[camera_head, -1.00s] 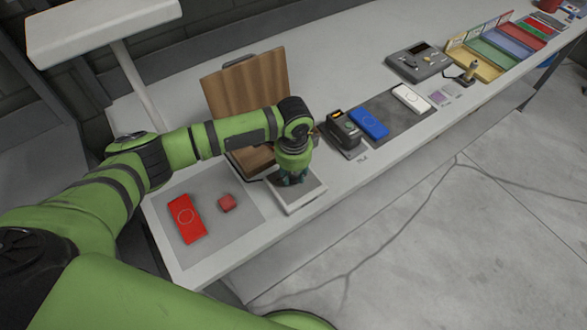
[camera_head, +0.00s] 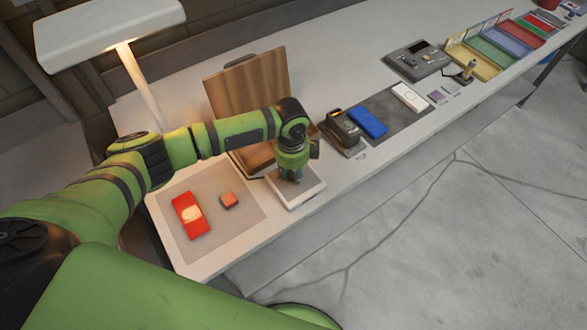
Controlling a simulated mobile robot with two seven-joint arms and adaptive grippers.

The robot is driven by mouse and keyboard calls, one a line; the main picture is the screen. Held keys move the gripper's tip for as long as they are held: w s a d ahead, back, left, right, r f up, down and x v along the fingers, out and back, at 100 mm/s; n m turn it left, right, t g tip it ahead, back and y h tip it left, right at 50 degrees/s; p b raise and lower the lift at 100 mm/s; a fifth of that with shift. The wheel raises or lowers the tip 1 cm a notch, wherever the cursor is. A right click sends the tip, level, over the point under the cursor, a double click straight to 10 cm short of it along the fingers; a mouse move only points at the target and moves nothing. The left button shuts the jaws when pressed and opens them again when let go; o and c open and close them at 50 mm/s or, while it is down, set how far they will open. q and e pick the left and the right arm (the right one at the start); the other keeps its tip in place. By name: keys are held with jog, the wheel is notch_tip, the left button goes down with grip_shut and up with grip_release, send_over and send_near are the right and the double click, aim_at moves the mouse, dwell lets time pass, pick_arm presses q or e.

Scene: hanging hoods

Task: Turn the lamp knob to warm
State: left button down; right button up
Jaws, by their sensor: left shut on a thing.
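A white lamp (camera_head: 110,32) on a slanted post stands at the left end of the bench and gives a warm glow. My left gripper (camera_head: 291,178) points down over a light square panel (camera_head: 297,192) with a grey rim at the bench's front edge. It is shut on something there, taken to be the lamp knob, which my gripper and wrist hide. I cannot see the knob's pointer or its marks. My right gripper is not in view.
A red case (camera_head: 188,222) and a small red block (camera_head: 229,200) lie on a grey mat left of my gripper. An open wooden case (camera_head: 248,85) stands behind my arm. A black device (camera_head: 341,132), a blue case (camera_head: 368,122) and a white case (camera_head: 410,97) sit to the right.

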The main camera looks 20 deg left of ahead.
aim_at(291, 175)
pick_arm(q)
jog(key=shift+s+a+f, duration=0.1)
jog(key=shift+a, duration=0.05)
dwell(0.3)
jog(key=c, duration=0.9)
grip_release()
jog(key=shift+r, duration=0.35)
notch_tip(291, 175, up, 11)
jog(key=shift+s+r, duration=0.2)
jog(key=shift+a, duration=0.1)
